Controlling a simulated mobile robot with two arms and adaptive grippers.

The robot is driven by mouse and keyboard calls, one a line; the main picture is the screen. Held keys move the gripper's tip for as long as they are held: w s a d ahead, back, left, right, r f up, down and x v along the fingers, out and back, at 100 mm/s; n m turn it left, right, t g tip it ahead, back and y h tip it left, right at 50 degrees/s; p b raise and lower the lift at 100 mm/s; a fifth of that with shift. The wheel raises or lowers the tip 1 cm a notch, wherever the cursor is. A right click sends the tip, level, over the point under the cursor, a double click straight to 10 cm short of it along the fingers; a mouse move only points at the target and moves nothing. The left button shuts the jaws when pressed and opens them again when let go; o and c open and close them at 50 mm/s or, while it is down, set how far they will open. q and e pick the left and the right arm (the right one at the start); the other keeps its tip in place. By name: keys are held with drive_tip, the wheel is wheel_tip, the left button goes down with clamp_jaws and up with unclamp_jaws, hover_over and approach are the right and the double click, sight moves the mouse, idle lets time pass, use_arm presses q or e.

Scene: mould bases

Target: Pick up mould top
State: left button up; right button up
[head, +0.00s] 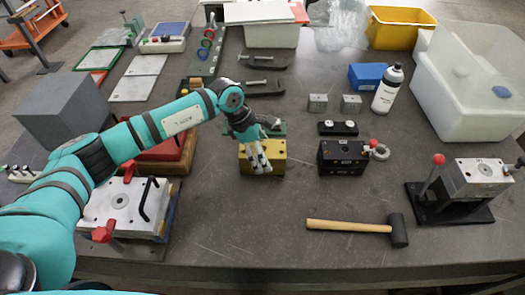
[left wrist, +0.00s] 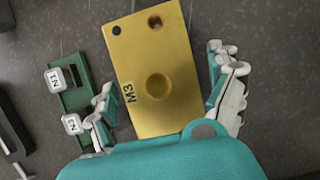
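A gold mould block (head: 277,151) sits on the dark table near the middle of the head view. In the left wrist view this gold block (left wrist: 165,65) is marked M3 and has a round recess and two holes. My left gripper (head: 260,163) is above the gold block, pointing down and partly covering it. In the left wrist view its fingers are apart, one on each side of the block, with visible gaps; I cannot tell how far above it they are. My right gripper is not in view. I cannot tell which part is the mould top.
A green plate with white labels (left wrist: 73,95) lies close beside the gold block. A black mould block (head: 342,157) stands to its right, a hammer (head: 350,226) in front. A white-grey mould (head: 118,207) is at left, a clamp stand (head: 450,207) at right.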

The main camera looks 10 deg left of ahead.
use_arm(q)
drive_tip(key=c, duration=1.6)
drive_tip(key=shift+o, duration=0.2)
drive_tip(key=shift+w+r, duration=0.15)
drive_tip(key=shift+r, duration=0.1)
